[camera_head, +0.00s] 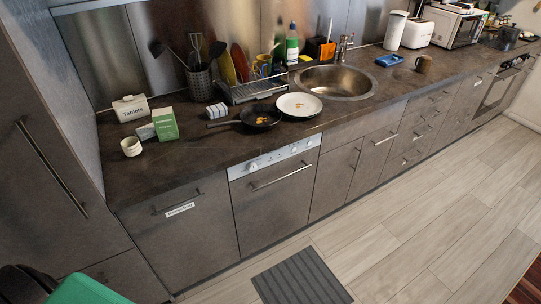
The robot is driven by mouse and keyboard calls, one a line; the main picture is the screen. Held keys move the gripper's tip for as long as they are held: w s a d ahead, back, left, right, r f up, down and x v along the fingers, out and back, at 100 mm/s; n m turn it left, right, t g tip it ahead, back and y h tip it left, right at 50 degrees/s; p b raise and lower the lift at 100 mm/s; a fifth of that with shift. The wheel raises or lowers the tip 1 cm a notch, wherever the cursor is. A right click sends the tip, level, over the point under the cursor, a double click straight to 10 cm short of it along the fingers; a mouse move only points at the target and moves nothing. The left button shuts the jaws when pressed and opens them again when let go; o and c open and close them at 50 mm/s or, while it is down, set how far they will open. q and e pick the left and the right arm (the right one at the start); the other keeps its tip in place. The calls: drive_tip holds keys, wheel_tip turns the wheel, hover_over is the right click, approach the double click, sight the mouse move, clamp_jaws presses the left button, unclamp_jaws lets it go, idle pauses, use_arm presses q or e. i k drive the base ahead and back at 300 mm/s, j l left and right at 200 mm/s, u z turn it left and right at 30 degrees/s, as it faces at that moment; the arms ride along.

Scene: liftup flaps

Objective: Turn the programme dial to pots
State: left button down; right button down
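The dishwasher (272,198) is built in under the counter, with its door closed and a bar handle (281,176) across it. Its pale control panel (272,160) runs along the top edge. A round dial (254,165) sits near the panel's left end, and smaller round knobs (294,149) sit toward the right. The panel's markings are too small to read, so I cannot tell which setting the dial points to. Neither of my grippers can be made out in this view.
A black pan (261,116) and a white plate (299,105), both with food scraps, stand above the dishwasher. A tablets box (130,108) and green box (165,124) are at left. A grey mat (301,280) lies on the otherwise clear floor. A green-and-black object (85,290) fills the lower left corner.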

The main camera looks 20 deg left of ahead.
sight(252, 167)
drive_tip(key=i+l+u, duration=0.15)
drive_tip(key=u, duration=0.3)
drive_tip(key=i+l+u, duration=0.15)
drive_tip(key=u, duration=0.25)
